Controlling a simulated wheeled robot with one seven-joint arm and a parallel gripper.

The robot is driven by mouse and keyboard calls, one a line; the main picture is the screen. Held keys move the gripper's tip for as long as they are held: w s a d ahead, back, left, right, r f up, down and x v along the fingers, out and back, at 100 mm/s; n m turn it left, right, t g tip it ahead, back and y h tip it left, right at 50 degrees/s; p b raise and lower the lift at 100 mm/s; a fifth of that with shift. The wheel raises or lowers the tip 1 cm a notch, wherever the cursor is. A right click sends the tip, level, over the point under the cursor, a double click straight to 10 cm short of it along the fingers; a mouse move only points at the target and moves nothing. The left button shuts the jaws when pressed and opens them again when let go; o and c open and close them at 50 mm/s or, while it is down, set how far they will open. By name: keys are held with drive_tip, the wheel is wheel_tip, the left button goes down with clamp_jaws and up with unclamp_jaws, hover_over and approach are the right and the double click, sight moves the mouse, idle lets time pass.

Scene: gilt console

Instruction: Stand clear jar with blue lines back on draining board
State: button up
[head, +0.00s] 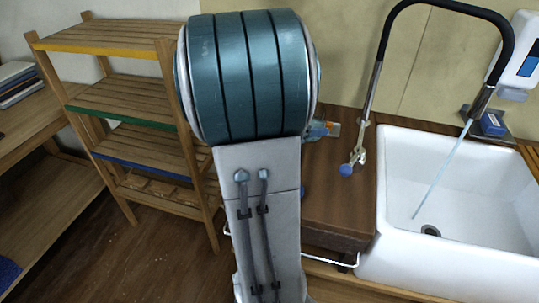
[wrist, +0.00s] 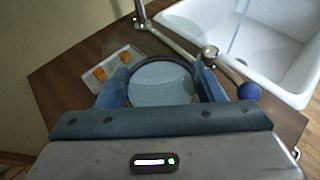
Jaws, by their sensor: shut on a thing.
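In the wrist view my gripper (wrist: 160,88) is shut on the clear jar (wrist: 162,82), with one blue finger on each side of it. The jar shows as a pale, see-through round shape with a dark ring around it; its blue lines cannot be made out. The brown wooden draining board (wrist: 60,85) lies below and around it. Whether the jar touches the board cannot be told. In the head view my arm hides the jar and most of the gripper; the board (head: 340,205) shows to the right of the arm.
A white sink (head: 455,215) adjoins the board on the right. A black-hosed tap (head: 376,85) with a blue knob (head: 346,170) rises by the board, with water running into the sink. A pale item with orange parts (wrist: 112,70) lies left of the jar. A slatted wooden shelf (head: 130,90) stands left.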

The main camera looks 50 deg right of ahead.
drive_tip(key=w+a+f, duration=0.1)
drive_tip(key=w+f, duration=0.1)
drive_tip(key=w, duration=0.1)
drive_tip(key=w+a+f+p, duration=0.1)
drive_tip(key=w+a+f, duration=0.1)
drive_tip(key=w, duration=0.1)
drive_tip(key=w+a+f, duration=0.1)
drive_tip(key=w+f, duration=0.1)
drive_tip(key=w, duration=0.2)
drive_tip(key=shift+a+f, duration=0.2)
drive_tip(key=shift+a, duration=0.1)
drive_tip(key=shift+f+p, duration=0.3)
drive_tip(key=shift+f, duration=1.75)
drive_tip(key=shift+f, duration=0.2)
drive_tip(key=o, duration=1.2)
drive_tip(key=shift+o, duration=0.2)
